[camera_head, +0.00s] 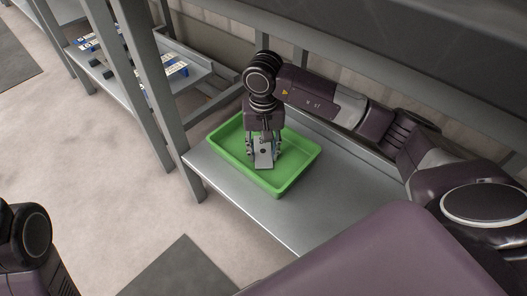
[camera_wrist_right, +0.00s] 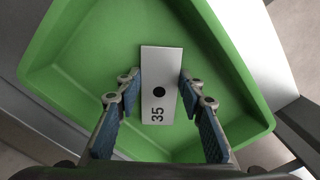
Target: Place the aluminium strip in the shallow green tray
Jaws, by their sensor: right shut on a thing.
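The aluminium strip (camera_head: 264,154) is a flat pale metal piece with a dark round hole. In the right wrist view the strip (camera_wrist_right: 161,84) shows the printed number 35. My right gripper (camera_head: 264,152) is shut on the strip, one finger on each side of it; its fingers also show in the right wrist view (camera_wrist_right: 160,88). The strip is over the inside of the shallow green tray (camera_head: 292,180). The tray (camera_wrist_right: 236,138) fills most of the right wrist view. I cannot tell whether the strip touches the tray floor. My left gripper is not in view.
The tray stands on a grey metal shelf (camera_head: 262,217) with upright posts (camera_head: 155,90). Another shelf (camera_head: 190,82) at the upper left bears small blue and white items. A dark mat (camera_head: 182,268) lies on the pale floor.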

